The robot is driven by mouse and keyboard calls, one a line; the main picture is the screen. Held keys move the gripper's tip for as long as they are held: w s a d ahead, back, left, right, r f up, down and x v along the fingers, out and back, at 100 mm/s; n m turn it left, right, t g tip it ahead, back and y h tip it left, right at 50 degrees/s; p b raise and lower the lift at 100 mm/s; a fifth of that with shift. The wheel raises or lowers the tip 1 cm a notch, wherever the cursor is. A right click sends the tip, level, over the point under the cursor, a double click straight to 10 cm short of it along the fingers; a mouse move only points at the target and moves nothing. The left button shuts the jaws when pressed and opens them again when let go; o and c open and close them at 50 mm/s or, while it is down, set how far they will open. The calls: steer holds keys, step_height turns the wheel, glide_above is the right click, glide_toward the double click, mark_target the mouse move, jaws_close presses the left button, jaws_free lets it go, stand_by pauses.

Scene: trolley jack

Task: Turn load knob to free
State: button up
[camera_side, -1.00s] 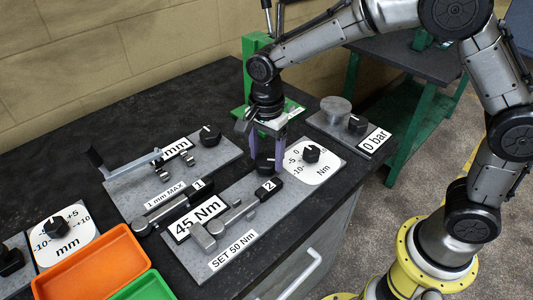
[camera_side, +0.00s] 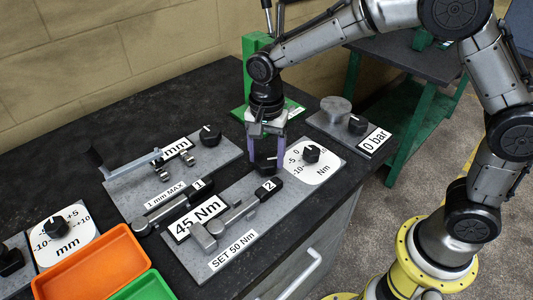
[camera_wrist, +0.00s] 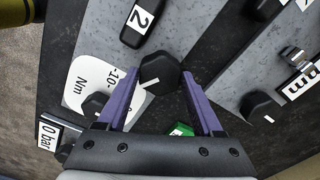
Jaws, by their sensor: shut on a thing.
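A black knob (camera_side: 265,164) with a white pointer line stands on the grey plate (camera_side: 245,236) marked "45 Nm" and "SET 50 Nm", beside the wrench numbered 2 (camera_side: 236,212). My gripper (camera_side: 266,155) points down over this knob, its purple fingers on either side of it. In the wrist view the knob (camera_wrist: 160,74) sits between the fingertips (camera_wrist: 160,78), and its white line shows. The gripper is shut on it. I see no "free" marking at this knob; the fingers partly cover it in the side view.
A black knob (camera_side: 311,154) on a white Nm dial stands close at the right. Behind it are a "0 bar" plate (camera_side: 375,142) with a knob and metal cylinder (camera_side: 336,107). The "mm" plate (camera_side: 125,196) lies left. Orange (camera_side: 90,270) and green trays are at the front left.

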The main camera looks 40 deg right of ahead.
steer(key=n, duration=0.5)
steer(key=shift+r+n, duration=0.1)
steer(key=shift+n, duration=0.2)
steer(key=n, duration=1.1)
steer(key=shift+n, duration=0.4)
steer(key=n, duration=0.5)
steer(key=shift+n, duration=0.4)
steer(key=o, duration=1.4)
steer(key=shift+c, duration=0.2)
